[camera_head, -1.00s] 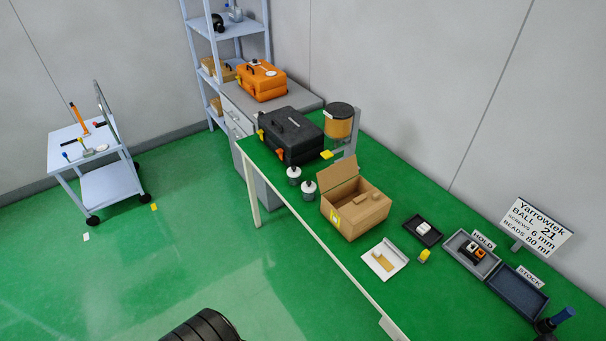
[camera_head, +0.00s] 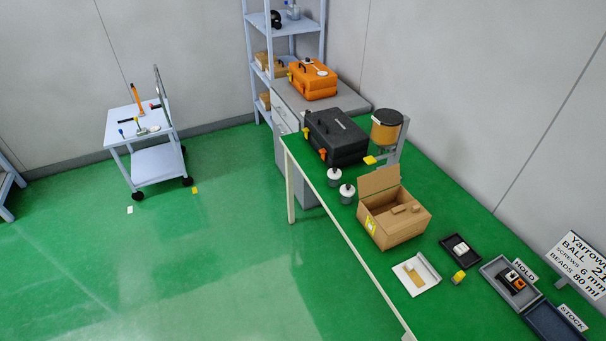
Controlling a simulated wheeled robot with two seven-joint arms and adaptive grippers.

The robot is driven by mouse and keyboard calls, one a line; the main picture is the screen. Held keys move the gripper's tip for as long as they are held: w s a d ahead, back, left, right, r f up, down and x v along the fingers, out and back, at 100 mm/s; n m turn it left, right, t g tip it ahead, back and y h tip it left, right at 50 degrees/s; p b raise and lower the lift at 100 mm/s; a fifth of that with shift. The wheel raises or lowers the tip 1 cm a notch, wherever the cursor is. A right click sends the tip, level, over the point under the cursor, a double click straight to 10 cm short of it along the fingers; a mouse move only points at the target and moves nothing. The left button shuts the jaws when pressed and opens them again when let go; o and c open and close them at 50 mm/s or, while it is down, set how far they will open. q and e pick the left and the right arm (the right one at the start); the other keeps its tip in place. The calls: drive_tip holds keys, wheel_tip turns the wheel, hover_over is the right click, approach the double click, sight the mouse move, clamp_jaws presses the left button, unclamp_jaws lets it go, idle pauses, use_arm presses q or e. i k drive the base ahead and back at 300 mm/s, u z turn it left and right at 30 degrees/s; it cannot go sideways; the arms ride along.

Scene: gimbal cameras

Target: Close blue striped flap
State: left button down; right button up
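A brown cardboard box (camera_head: 398,233) stands on the green-topped table. A plain-looking flap (camera_head: 379,181) stands raised at its far left side, and small tan shapes show at the box top. A yellow label (camera_head: 371,225) is on the box's near left face. I cannot make out blue stripes on any flap at this size. Neither of my grippers is in view.
Two white bottles (camera_head: 347,194), a black case (camera_head: 336,137) and a dispenser (camera_head: 388,128) stand behind the box. A white tray (camera_head: 416,274), a yellow item (camera_head: 459,277) and dark trays (camera_head: 461,250) lie in front and right.

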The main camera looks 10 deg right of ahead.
sight(381, 179)
drive_tip(key=u, duration=0.6)
drive_tip(key=i, duration=4.75)
drive_tip(key=z, duration=4.5)
